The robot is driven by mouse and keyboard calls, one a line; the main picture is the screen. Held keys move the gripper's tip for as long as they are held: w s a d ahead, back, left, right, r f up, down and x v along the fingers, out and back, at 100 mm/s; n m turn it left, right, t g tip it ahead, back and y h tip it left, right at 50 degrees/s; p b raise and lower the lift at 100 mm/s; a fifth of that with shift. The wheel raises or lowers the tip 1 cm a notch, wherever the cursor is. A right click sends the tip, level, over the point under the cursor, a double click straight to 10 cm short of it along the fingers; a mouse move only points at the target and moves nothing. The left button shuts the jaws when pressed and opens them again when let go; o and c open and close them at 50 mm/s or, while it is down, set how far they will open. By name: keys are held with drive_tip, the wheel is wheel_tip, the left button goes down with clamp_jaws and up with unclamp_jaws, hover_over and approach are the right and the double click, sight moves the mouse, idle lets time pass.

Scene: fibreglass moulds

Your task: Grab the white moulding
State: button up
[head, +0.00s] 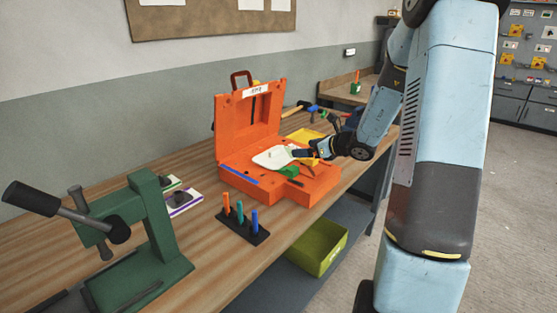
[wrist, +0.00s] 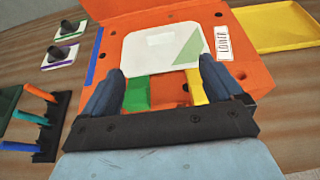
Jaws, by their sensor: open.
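The white moulding (head: 270,159) lies flat in the open orange case (head: 315,187) on the workbench. In the wrist view the moulding (wrist: 158,47) has rounded corners and a pale green triangle at its right. My gripper (head: 304,154) is at the case, by the moulding's right side in the head view. In the wrist view my gripper (wrist: 162,68) is open, with one blue finger at each side of the moulding's near edge. I cannot tell whether the fingers touch it. Nothing is held between them.
The case holds a green block (wrist: 138,93), a yellow piece (wrist: 196,88) and a blue strip (wrist: 96,56). A yellow tray (wrist: 280,27) lies beside it. A rack of coloured pegs (head: 242,222) and a green press (head: 150,230) stand on the bench at the left.

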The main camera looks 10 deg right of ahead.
sight(277, 150)
drive_tip(key=x, duration=1.3)
drive_tip(key=shift+w+f, duration=0.1)
drive_tip(key=shift+w, duration=0.15)
drive_tip(key=shift+c, duration=0.2)
drive_tip(key=c, duration=1.2)
